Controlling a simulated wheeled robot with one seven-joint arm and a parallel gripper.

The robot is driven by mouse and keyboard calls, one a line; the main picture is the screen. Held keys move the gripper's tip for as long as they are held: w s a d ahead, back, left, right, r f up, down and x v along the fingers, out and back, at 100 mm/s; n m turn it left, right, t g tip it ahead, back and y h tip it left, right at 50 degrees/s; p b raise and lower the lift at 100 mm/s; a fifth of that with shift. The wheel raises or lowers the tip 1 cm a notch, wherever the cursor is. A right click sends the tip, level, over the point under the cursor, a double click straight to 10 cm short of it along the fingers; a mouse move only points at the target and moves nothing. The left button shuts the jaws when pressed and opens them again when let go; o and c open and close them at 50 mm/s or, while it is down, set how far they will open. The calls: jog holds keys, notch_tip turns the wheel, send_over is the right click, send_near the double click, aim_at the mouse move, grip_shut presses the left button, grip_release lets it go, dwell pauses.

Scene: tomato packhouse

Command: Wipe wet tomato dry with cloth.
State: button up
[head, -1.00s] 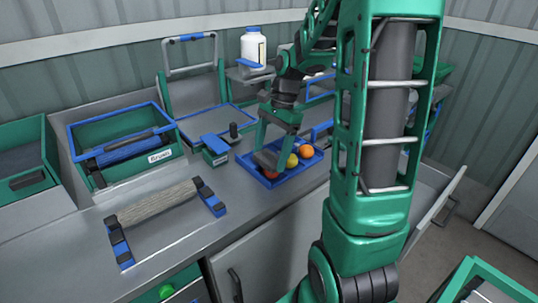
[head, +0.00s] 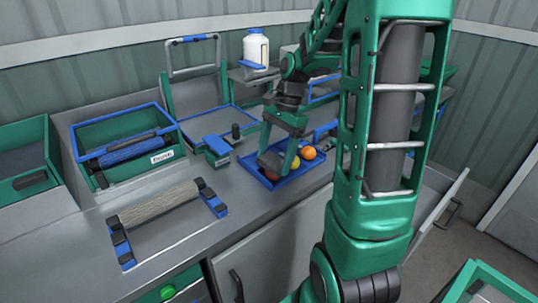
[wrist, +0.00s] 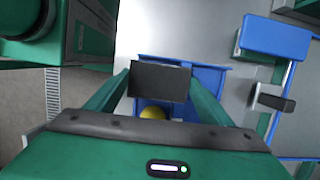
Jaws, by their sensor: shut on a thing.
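A blue tray (head: 301,176) on the counter holds an orange tomato (head: 308,153), a yellow tomato (head: 295,163) and a red tomato, mostly hidden behind my fingers. My gripper (head: 278,158) points down over the tray's left part. It is shut on a dark grey, flat piece, seemingly the cloth (wrist: 160,81), between its fingertips in the wrist view. The yellow tomato (wrist: 152,113) shows partly below the cloth there. I cannot tell whether the cloth touches a tomato, or which tomato is wet.
A green box with a blue top (head: 217,146) and a black knob stand left of the tray. A bin with a blue rim (head: 122,118), a rope-wrapped roller (head: 160,203) and a white bottle (head: 256,48) are around. The front counter is clear between roller and tray.

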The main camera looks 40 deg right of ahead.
jog(key=shift+s, duration=1.15)
jog(key=shift+w, duration=0.15)
jog(key=shift+w, duration=2.05)
jog(key=shift+s, duration=2.2)
jog(key=shift+w, duration=0.1)
jog(key=shift+w, duration=2.1)
